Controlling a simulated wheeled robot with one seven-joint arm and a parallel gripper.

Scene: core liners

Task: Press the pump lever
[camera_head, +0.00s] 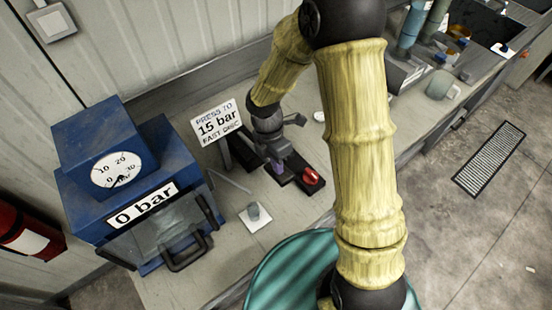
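A blue press (110,185) stands at the left of the bench. Its round dial (122,169) has the needle near zero, and the label below (145,204) reads "0 bar". A white sign (216,123) behind the bench reads "PRESS TO 15 bar", with a smaller line below. A dark pump-like device with a red end (312,177) lies on the bench; I take this red-ended part for the lever, but its shape is unclear. My gripper (277,166) is low over this device and hides part of it. I cannot tell whether its fingers touch it or are closed.
A grey-green mug (441,85) stands farther right on the bench. A red extinguisher (28,238) is at far left. A grate (490,158) lies in the open floor at right.

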